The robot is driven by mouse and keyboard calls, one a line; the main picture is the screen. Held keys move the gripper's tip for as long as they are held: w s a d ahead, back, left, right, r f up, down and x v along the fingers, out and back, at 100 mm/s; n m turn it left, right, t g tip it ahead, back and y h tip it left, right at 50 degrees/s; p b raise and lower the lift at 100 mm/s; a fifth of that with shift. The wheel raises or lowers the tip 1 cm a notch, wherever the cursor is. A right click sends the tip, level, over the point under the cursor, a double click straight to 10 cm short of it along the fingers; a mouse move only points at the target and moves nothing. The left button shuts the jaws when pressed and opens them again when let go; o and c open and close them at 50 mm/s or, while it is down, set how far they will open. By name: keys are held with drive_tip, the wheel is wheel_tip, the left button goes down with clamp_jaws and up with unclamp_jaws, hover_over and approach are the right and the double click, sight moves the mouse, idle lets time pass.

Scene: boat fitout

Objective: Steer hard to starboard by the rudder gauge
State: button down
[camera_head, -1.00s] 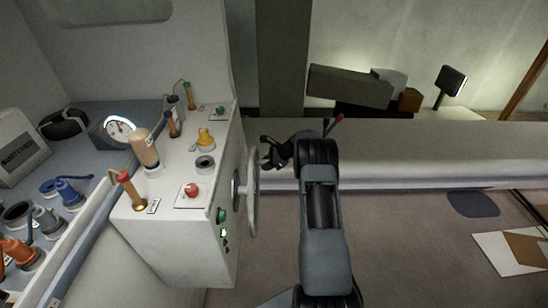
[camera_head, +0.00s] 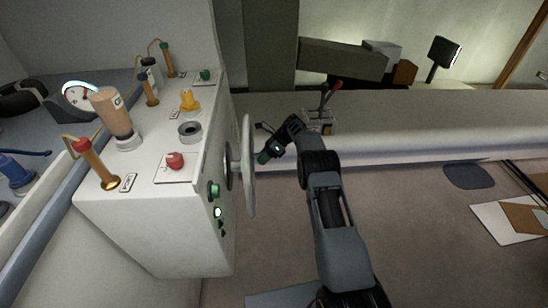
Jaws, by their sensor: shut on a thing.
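The grey steering wheel (camera_head: 249,168) stands edge-on at the right side of the white console (camera_head: 150,235). My gripper (camera_head: 266,148) is just right of its rim, shut on a small dark green grip (camera_head: 263,157). The grip seems to be a knob of the wheel, but its joint to the rim cannot be made out. A round white-faced gauge (camera_head: 80,96) stands on the shelf at the upper left. Its needle is too small to read, and I cannot tell its markings.
The console top bears a red knob (camera_head: 174,160), a yellow fitting (camera_head: 190,100), a tan cylinder (camera_head: 113,112) and several orange-handled levers. A pale ledge (camera_head: 400,135) runs behind my arm.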

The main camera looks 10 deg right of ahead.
drive_tip(key=shift+s+a+f+b, duration=0.15)
drive_tip(key=shift+s+f+b, duration=0.25)
drive_tip(key=shift+f+b, duration=0.15)
drive_tip(key=c, duration=1.1)
unclamp_jaws()
drive_tip(key=shift+s+a+r, duration=0.1)
drive_tip(key=shift+s, duration=0.05)
drive_tip(key=shift+o, duration=1)
drive_tip(key=shift+d, duration=0.2)
